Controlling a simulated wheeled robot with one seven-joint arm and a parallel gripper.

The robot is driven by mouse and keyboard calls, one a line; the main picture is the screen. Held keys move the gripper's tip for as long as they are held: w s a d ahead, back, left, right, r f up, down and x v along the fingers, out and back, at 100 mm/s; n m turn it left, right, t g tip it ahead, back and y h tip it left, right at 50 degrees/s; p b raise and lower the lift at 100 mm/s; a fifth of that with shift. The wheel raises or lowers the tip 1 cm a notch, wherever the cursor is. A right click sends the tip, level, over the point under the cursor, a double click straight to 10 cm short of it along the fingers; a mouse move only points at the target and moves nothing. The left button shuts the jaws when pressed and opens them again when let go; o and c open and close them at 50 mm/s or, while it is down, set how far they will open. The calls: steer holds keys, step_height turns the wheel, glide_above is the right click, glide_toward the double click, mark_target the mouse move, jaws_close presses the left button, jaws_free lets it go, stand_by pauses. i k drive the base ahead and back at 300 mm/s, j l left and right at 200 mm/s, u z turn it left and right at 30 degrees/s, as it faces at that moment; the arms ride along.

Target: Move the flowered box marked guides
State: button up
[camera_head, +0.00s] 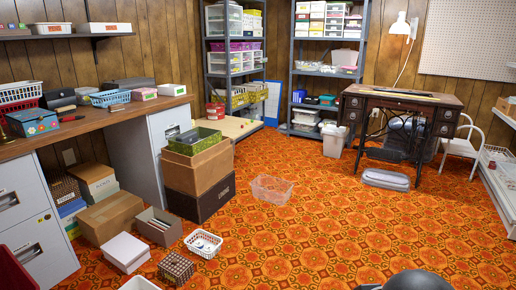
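A blue box with red flowers (33,122) sits on the wooden desk top at the far left. Its lettering is too small to read, so I cannot tell whether it is marked guides. A green box with a small flowered pattern (190,146) sits on top of stacked cardboard boxes on the floor, right of the desk. I cannot read any word on it either. My gripper is not in view.
The desk (88,125) also holds baskets and small boxes. Boxes and a white basket (203,243) crowd the floor before it. A clear bin (272,189) lies mid-floor. A sewing table (398,105) and chair (461,138) stand at right. The orange carpet (330,225) is mostly clear.

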mark_target(258, 92)
steer(key=i, duration=2.6)
steer(key=i+u, duration=0.2)
steer(key=i, duration=0.3)
steer(key=i+l+u, duration=0.2)
steer(key=i, duration=0.3)
steer(key=i+l+u, duration=0.15)
steer(key=i, duration=0.35)
